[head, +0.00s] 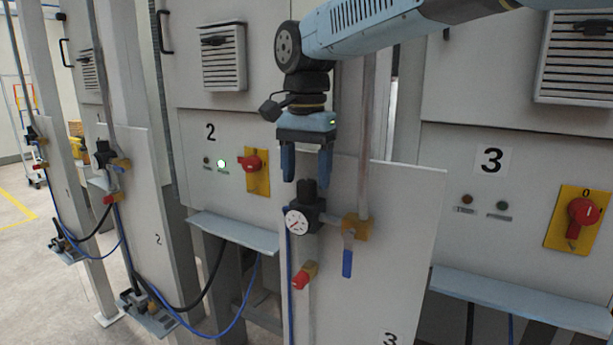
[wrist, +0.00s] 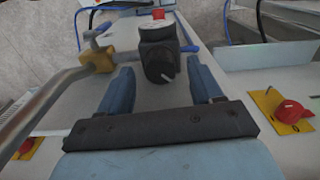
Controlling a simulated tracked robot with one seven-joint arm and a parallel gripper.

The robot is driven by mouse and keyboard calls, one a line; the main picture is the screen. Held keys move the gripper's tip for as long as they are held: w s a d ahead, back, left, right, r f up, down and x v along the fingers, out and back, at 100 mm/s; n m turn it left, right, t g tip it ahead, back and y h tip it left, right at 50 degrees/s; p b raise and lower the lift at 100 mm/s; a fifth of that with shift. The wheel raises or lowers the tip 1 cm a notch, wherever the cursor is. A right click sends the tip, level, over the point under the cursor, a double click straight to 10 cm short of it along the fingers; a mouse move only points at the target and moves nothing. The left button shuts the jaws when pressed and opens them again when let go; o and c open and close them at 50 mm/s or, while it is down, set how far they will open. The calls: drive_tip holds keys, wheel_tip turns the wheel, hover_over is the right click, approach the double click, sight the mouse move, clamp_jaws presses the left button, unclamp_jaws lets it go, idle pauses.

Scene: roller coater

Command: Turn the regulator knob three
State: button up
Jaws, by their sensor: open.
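Regulator three is a black body (head: 311,212) with a round white gauge (head: 296,222) on the grey panel (head: 405,225) marked 3 in the head view. Its black knob (head: 307,189) points up. In the wrist view the knob appears between and beyond the fingertips (wrist: 162,82).
A brass valve (head: 355,228) with a blue lever and a vertical pipe (head: 367,130) stand close to the right of the regulator. A red-ended fitting (head: 304,276) sits below. Cabinet three has a red switch (head: 584,215); cabinet two has a red switch (head: 250,163) and a lit green lamp (head: 221,163).

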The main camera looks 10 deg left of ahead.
drive_tip(key=shift+f, duration=0.55)
drive_tip(key=shift+c, duration=0.5)
drive_tip(key=c, duration=1)
drive_tip(key=shift+o, duration=0.2)
drive_tip(key=shift+n, duration=1.6)
drive_tip(key=o, duration=1.1)
drive_tip(key=shift+c, duration=0.2)
drive_tip(key=shift+r, duration=0.15)
